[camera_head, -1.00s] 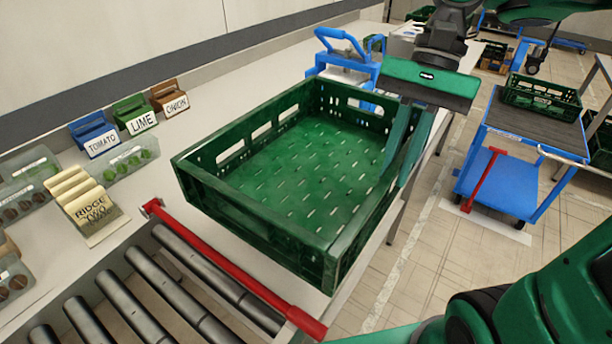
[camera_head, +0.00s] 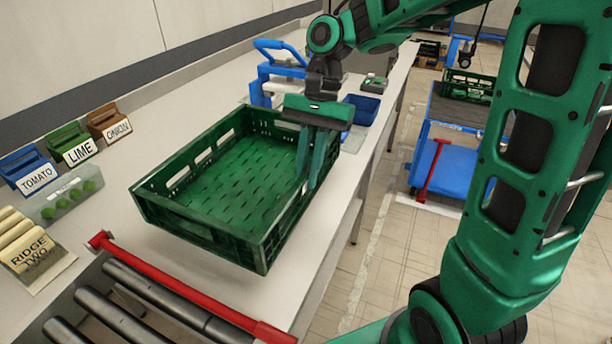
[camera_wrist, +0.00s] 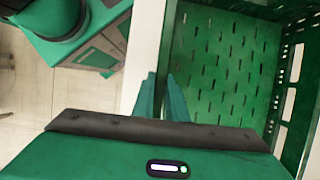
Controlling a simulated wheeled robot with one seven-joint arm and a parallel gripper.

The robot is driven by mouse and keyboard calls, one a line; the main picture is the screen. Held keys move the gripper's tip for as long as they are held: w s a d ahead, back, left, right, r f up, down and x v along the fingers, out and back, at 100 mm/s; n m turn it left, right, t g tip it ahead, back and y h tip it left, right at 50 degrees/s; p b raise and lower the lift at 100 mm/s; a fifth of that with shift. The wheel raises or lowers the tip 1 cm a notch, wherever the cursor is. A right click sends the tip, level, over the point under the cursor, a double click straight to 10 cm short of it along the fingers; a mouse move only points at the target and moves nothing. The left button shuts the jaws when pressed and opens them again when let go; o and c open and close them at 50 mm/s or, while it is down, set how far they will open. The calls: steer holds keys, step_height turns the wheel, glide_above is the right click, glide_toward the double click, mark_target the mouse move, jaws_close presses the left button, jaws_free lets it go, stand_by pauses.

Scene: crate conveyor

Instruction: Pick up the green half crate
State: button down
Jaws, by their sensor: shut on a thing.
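The green half crate (camera_head: 176,215) is an empty, shallow crate with a perforated floor and slotted walls. In the head view it is over the white counter beyond the roller conveyor, slightly tilted; whether its underside touches the counter is unclear. My gripper (camera_head: 308,185) is shut on the crate's right wall, with one finger inside and one outside. In the wrist view the two fingers (camera_wrist: 161,98) straddle the wall's rim, and the crate floor (camera_wrist: 215,75) lies to their right.
A red bar (camera_head: 190,290) runs along the conveyor rollers (camera_head: 135,315). TOMATO, LIME and ONION bins (camera_head: 70,150) stand at the left. A blue-handled device (camera_head: 275,75) and a blue tray (camera_head: 362,108) are behind the crate. A blue cart (camera_head: 440,165) stands on the floor at right.

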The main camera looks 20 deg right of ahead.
steer(key=shift+f, duration=0.9)
steer(key=c, duration=1.8)
jaws_free()
steer(key=shift+f, duration=0.1)
steer(key=shift+o, duration=0.2)
steer(key=v, duration=1.2)
steer(key=shift+s, duration=0.15)
